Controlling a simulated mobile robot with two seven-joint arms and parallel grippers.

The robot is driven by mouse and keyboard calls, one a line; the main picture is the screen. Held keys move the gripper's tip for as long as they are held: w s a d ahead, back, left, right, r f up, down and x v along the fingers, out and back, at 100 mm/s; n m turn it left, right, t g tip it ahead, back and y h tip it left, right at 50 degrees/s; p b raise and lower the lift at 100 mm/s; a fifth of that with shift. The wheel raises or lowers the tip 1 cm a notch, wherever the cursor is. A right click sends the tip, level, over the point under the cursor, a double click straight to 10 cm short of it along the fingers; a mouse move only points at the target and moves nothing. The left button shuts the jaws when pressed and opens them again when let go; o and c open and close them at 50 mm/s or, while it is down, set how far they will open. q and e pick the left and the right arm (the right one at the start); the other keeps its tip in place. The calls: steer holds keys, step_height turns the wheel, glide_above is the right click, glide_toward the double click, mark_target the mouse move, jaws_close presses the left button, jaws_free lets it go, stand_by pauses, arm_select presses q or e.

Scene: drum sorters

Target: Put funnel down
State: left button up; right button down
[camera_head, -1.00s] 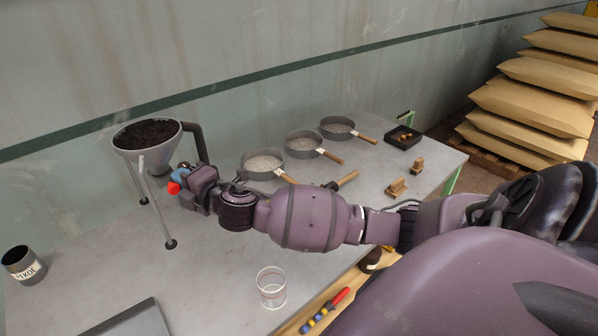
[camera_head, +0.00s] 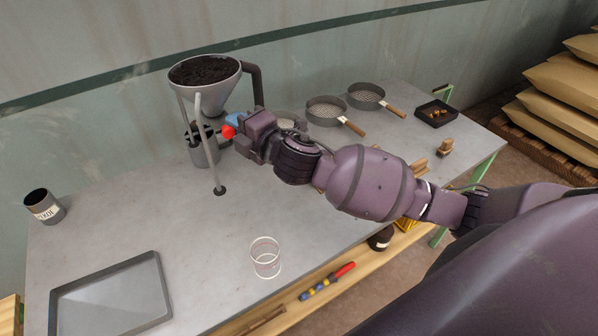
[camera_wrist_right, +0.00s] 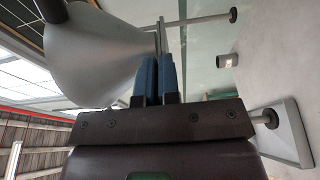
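The grey metal funnel (camera_head: 222,95), filled with dark soil (camera_head: 204,70), has thin legs with dark round feet and a dark bent handle on its right side. My right gripper (camera_head: 237,122) is at its right side under the handle. In the right wrist view, the blue fingers (camera_wrist_right: 158,76) are closed together around a thin grey part of the funnel (camera_wrist_right: 103,60). A grey metal container (camera_head: 204,152) stands below the funnel cone, partly hidden by a leg. Whether the feet touch the table cannot be told. My left gripper is not in view.
The grey table (camera_head: 205,232) is clear in front of the funnel. A flat tray (camera_head: 163,292), a clear glass (camera_head: 265,258) and a labelled can (camera_head: 45,206) stand on it. Sieves (camera_head: 326,112) and a dark box (camera_head: 437,113) are at the back right.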

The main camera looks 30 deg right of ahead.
step_height(320, 180, down, 20)
steer(key=b, duration=0.5)
steer(key=shift+a, duration=0.15)
steer(key=c, duration=1.7)
jaws_free()
steer(key=shift+f, duration=0.2)
steer(key=o, duration=0.4)
steer(key=shift+c, duration=0.2)
steer(key=shift+r, duration=0.1)
